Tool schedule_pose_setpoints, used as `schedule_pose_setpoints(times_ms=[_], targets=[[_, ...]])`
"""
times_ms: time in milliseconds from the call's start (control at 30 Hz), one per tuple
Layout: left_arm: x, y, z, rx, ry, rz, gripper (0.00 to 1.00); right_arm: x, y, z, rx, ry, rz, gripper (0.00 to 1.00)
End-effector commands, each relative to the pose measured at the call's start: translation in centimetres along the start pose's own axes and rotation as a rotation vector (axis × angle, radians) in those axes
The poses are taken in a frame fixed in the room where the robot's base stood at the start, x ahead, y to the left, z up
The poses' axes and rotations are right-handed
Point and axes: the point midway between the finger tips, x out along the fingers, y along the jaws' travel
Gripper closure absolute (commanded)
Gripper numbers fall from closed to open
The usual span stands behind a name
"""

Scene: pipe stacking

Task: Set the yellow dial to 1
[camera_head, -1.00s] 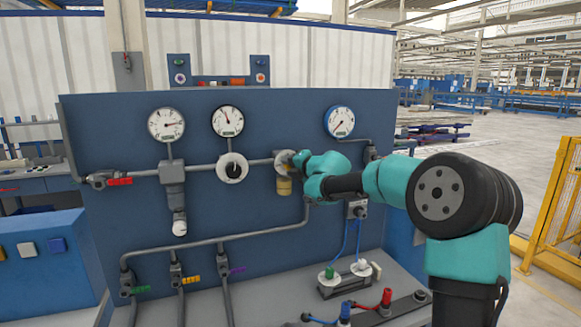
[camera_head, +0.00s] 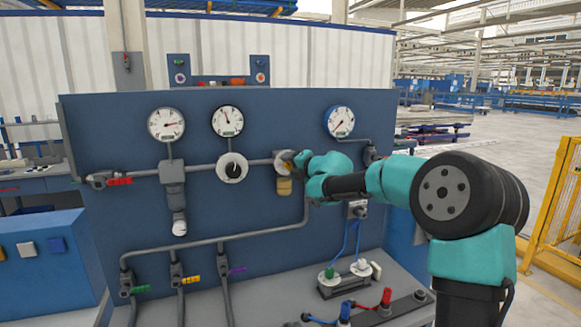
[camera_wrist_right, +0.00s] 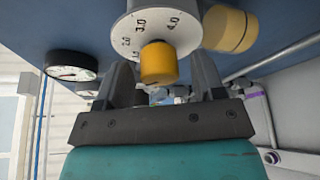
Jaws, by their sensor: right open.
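The yellow dial knob (camera_wrist_right: 158,63) sits on a white round scale plate (camera_wrist_right: 185,32) in the right wrist view, where the marks 2.0, 3.0 and 4.0 show. A pointer setting cannot be read. In the head view the dial plate (camera_head: 281,158) is on the blue panel, partly hidden by my right gripper (camera_head: 294,160). In the right wrist view my right gripper (camera_wrist_right: 158,75) is open, with one finger on each side of the knob and gaps between. My left gripper is not in view.
A yellowish cylinder (camera_head: 284,186) hangs just below the dial. Pressure gauges (camera_head: 228,121) and a black-knobbed white dial (camera_head: 232,168) are on the panel to the left. Grey pipes cross the panel. Red and blue fittings (camera_head: 386,296) stand on the bench below.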

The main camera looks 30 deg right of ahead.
Motion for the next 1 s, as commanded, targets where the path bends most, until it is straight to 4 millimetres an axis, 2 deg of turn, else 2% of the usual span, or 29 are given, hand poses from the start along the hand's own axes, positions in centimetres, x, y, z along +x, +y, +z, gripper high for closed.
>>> schedule_pose_setpoints(times_ms=[167, 800, 1000], targets=[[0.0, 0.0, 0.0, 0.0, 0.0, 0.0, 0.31, -2.2, 0.1, 0.1, -0.001, -0.002, 0.001, 0.37], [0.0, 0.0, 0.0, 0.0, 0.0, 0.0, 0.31, -13.4, 0.0, 0.1, -0.001, -0.004, 0.0, 0.37], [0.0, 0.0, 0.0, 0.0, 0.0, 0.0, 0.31, -15.9, 0.0, 0.1, -0.001, -0.002, -0.001, 0.37]])
